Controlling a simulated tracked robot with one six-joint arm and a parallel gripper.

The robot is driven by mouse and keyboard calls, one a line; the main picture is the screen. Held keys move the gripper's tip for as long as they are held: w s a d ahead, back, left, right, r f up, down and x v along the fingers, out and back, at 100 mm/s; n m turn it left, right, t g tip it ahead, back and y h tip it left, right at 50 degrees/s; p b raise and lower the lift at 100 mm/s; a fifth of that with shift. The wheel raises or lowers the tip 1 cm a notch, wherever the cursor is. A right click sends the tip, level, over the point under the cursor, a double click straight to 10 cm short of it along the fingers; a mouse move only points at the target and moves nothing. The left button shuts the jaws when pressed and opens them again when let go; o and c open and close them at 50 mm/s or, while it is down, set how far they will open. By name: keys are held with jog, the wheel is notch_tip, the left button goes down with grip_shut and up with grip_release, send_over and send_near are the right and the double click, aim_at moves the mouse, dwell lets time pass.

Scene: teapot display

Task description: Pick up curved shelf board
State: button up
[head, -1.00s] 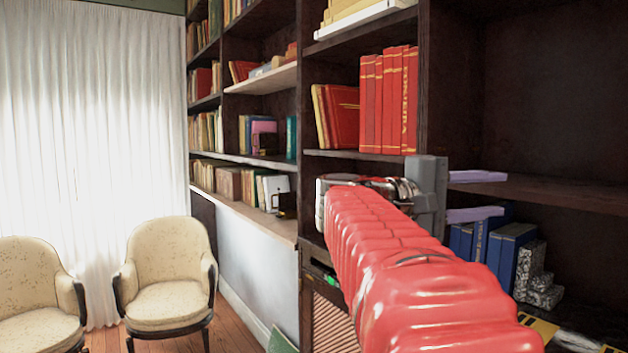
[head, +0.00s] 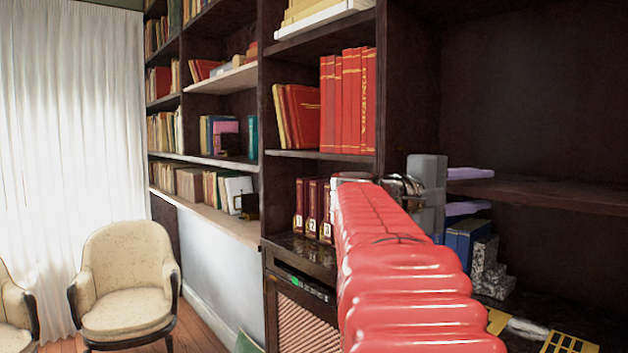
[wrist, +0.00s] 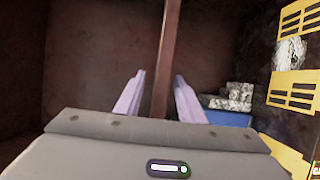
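The dark brown shelf board (head: 560,194) spans the right-hand bay of the bookcase, and its front edge looks slightly curved. In the wrist view the board (wrist: 169,50) shows edge-on as a brown strip. My gripper (head: 492,189) is open, with one lavender finger above the board and one below it. In the wrist view the gripper's fingers (wrist: 160,75) stand either side of the strip, with a visible gap on both sides. Whether either finger touches the board is hard to tell. My red-sleeved arm hides part of the lower shelf.
Blue books (head: 466,236) and grey speckled blocks (head: 490,268) stand below the board. Yellow slotted pieces (head: 568,343) lie at the lower right. Red books (head: 345,100) fill the bay to the left. A cream armchair (head: 127,275) stands at left. Above the board is empty.

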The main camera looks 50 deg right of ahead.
aim_at(496, 184)
dwell(0.3)
jog(key=shift+x, duration=2.6)
jog(key=shift+w+f, duration=0.1)
jog(key=shift+c, duration=0.5)
jog(key=c, duration=0.7)
grip_shut()
jog(key=shift+f, duration=0.2)
jog(key=shift+r, duration=0.15)
